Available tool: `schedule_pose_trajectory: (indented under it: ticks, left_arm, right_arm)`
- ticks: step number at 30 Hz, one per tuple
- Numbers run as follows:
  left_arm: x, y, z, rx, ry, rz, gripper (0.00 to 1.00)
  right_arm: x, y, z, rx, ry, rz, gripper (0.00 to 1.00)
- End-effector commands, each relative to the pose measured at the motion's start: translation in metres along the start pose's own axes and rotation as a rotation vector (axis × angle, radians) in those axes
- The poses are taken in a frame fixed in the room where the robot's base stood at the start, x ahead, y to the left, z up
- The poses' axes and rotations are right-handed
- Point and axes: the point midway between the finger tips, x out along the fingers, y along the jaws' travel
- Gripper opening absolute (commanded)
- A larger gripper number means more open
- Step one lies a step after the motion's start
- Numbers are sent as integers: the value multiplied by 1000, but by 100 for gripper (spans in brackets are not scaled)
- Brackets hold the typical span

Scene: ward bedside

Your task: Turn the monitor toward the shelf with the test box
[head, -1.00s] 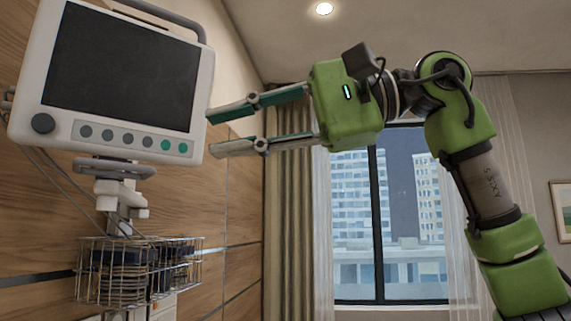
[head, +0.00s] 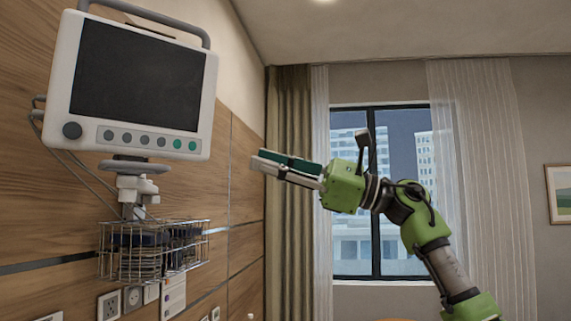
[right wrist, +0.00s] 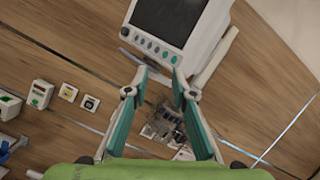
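The monitor (head: 140,80) has a white casing, a dark screen, a knob and a row of buttons. It sits on a wall mount (head: 135,180) at the left of the head view, its screen facing my side. It also shows at the top of the right wrist view (right wrist: 168,18). My right gripper (head: 258,162) is to the right of the monitor and apart from it. In the right wrist view its two fingers (right wrist: 159,78) are spread with nothing between them. My left gripper is not in view. I see no shelf or test box.
A wire basket (head: 150,262) with dark contents hangs under the monitor. Cables run down beside the mount. Sockets (head: 108,305) and small fittings are on the wood-panelled wall. A curtain (head: 290,200) and a window stand behind my right arm. Open air separates gripper and monitor.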

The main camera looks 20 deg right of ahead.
Motion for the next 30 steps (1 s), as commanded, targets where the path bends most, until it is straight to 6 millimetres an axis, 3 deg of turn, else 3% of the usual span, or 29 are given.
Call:
schedule_pose_trajectory:
  ticks: [6, 15, 20, 26, 30]
  left_arm:
    - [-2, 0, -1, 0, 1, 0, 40]
    - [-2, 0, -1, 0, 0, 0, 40]
    - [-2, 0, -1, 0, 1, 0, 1]
    - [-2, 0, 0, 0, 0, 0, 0]
    - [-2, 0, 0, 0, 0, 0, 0]
  right_arm:
    - [-3, -13, -14, 79, -25, -35, 24]
    - [-4, -14, -16, 88, -27, -39, 24]
    - [-4, -14, -16, 87, -27, -39, 24]
    - [-3, -13, -21, 102, -32, -42, 24]
    - [4, -11, -52, 225, -86, -77, 24]
